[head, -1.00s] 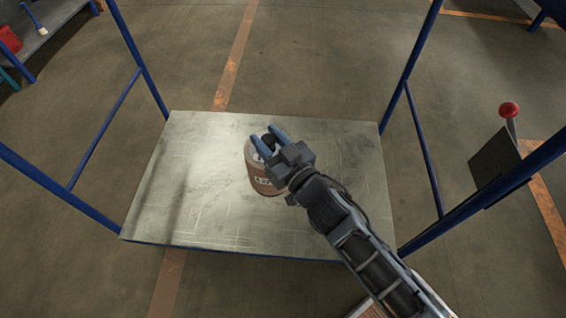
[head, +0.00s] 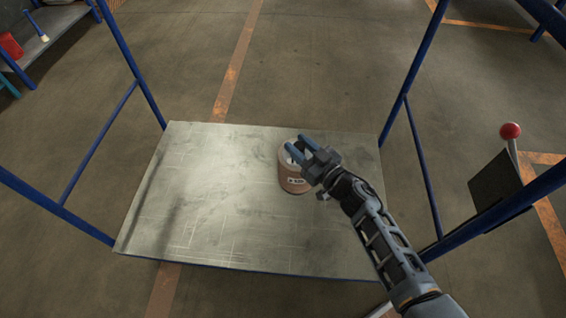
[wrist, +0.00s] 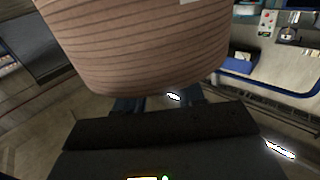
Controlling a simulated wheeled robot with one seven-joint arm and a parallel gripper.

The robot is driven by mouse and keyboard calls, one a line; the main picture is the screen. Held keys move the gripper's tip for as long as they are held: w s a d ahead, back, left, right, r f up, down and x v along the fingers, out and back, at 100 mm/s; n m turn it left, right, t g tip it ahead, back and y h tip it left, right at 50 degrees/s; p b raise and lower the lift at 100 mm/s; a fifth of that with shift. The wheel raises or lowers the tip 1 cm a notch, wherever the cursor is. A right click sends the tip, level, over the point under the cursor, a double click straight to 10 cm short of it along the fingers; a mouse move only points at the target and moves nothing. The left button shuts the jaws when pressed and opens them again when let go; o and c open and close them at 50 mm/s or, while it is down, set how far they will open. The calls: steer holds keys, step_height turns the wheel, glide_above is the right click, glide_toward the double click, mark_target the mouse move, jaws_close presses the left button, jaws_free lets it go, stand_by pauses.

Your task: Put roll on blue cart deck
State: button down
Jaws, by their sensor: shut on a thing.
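The roll (head: 294,180) is a brown cylinder with a pale label and a light top. It also fills the upper part of the wrist view (wrist: 140,45), close in front of my gripper. My gripper (head: 299,148) is shut on the roll at its upper part. The blue cart's deck (head: 210,190) is a bare grey metal sheet between blue posts. The roll appears over the deck's right half, upright or nearly so. I cannot tell whether its base touches the deck.
Blue posts and rails (head: 408,80) stand around the deck. A dark plate (head: 497,183) and a lever with a red knob (head: 510,131) are at the right. A shelf with a red container (head: 10,46) is at the far left. The deck's left half is clear.

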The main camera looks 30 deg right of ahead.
steer(key=w+a+f+b, duration=0.6)
steer(key=w+f+b, duration=0.2)
steer(key=f+b, duration=0.1)
steer(key=shift+w+a+f+b, duration=0.15)
steer(key=shift+f+b, duration=0.2)
steer(key=shift+b, duration=0.4)
steer(key=shift+f, duration=0.15)
steer(key=c, duration=0.7)
jaws_free()
steer(key=shift+f, duration=0.2)
steer(key=shift+r, duration=0.1)
